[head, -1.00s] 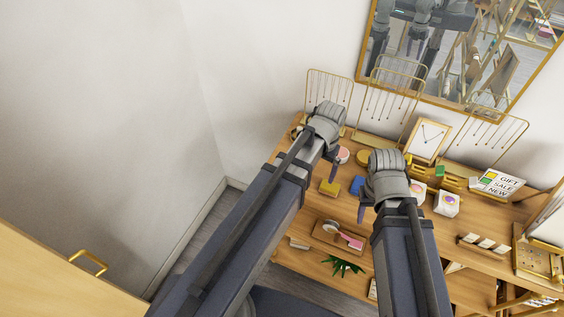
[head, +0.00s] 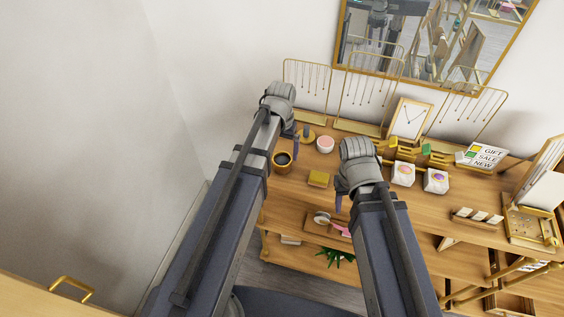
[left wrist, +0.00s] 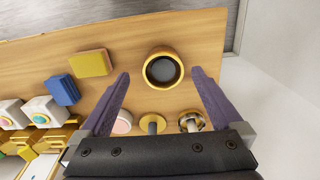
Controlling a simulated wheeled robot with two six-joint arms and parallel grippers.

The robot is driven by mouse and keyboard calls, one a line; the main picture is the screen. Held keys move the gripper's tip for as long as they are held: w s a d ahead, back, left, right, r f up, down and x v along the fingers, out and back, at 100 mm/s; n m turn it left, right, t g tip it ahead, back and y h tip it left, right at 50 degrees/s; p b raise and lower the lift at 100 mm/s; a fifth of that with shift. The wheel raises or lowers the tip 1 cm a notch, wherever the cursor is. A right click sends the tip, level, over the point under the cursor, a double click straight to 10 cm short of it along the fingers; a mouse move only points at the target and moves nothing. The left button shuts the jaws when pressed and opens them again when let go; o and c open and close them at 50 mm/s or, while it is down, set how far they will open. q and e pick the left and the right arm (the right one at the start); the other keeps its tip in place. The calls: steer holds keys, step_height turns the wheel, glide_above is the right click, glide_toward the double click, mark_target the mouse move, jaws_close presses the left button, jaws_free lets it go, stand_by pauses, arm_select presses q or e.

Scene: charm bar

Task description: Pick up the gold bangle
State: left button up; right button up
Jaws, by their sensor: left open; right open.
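A thick gold ring-shaped thing (head: 282,161) with a dark middle stands near the table's left end. In the left wrist view this gold ring (left wrist: 148,80) lies between and beyond my open fingertips; I cannot tell whether it is the bangle or a cup's rim. My left gripper (head: 295,132) is open and empty above the table's back left; it also shows in the left wrist view (left wrist: 160,72). A gold disc with a post (left wrist: 152,124) and a gold-and-white piece (left wrist: 192,121) sit closer to the gripper's base. My right gripper (head: 338,203) is open above the table's front middle.
A pink-topped round jar (head: 325,144), a yellow box (head: 318,179) and a blue box (left wrist: 62,90) stand nearby. Gold necklace racks (head: 306,92) line the back wall below a mirror (head: 425,35). White boxes (head: 403,173) stand right of my right gripper.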

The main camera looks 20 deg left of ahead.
mark_target(281, 163)
arm_select(q)
steer(key=shift+w+a+f+b, duration=0.1)
steer(key=shift+w+f+b, duration=0.1)
steer(key=shift+f+b, duration=1.15)
steer(key=shift+w+a+f+b, duration=0.1)
steer(key=shift+w+f+b, duration=0.1)
steer(key=shift+f+b, duration=1.1)
steer(key=shift+r, duration=0.1)
steer(key=c, duration=1)
steer(key=shift+r, duration=0.1)
